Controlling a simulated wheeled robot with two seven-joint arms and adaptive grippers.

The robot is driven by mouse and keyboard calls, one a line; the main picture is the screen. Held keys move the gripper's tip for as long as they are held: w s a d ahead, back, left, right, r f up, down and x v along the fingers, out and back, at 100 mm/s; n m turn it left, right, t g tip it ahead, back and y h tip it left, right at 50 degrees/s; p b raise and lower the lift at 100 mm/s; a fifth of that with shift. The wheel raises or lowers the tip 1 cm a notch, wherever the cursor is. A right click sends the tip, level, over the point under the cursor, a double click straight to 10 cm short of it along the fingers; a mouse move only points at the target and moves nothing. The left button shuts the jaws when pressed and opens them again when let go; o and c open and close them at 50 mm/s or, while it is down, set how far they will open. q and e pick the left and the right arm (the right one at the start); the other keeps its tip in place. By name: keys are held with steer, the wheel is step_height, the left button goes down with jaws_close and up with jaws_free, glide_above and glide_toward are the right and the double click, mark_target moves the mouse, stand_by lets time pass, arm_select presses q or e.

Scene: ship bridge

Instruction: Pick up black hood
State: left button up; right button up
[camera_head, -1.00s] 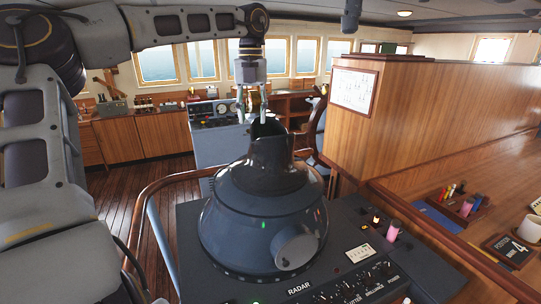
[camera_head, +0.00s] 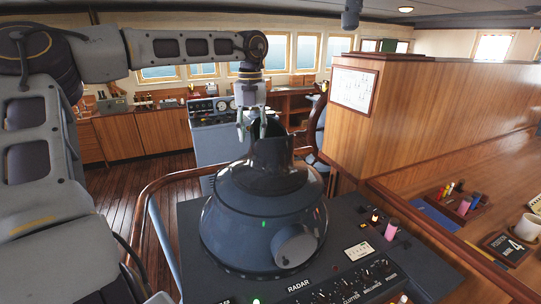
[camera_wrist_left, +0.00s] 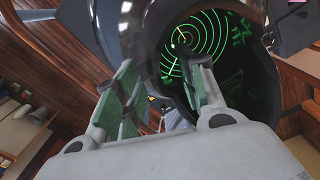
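The black hood (camera_head: 271,158) stands upright on top of the dome-shaped radar unit (camera_head: 255,222), its opening facing up. My left gripper (camera_head: 252,131) comes down from above at the hood's upper rim. It is open, with a gap between its fingers. In the left wrist view, the hood's dark wall (camera_wrist_left: 150,62) shows between the fingers of the gripper (camera_wrist_left: 168,88). One finger is outside the hood and the other is over its opening, with green radar rings visible inside. I cannot tell whether either finger touches the hood. My right gripper is not in view.
The radar console (camera_head: 335,262) has knobs, lit buttons and a pink cylinder (camera_head: 391,229). A wooden rail (camera_head: 160,183) curves around its left side. A wooden partition (camera_head: 430,110) stands to the right, with a desk holding a pen tray and a mug (camera_head: 528,226).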

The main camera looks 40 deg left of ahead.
arm_select(q)
jaws_close()
steer(key=shift+r, duration=0.2)
stand_by(0.6)
steer(key=shift+r+b, duration=0.7)
steer(key=shift+r, duration=0.8)
steer(key=shift+s+a+r, duration=0.1)
steer(key=shift+s+a, duration=0.1)
steer(key=shift+s, duration=0.25)
steer(key=s+a+b, duration=0.3)
steer(key=s+a, duration=0.1)
steer(key=s, duration=0.3)
steer(key=s+a+b, duration=0.3)
steer(key=s+a, duration=0.1)
steer(key=s, duration=0.4)
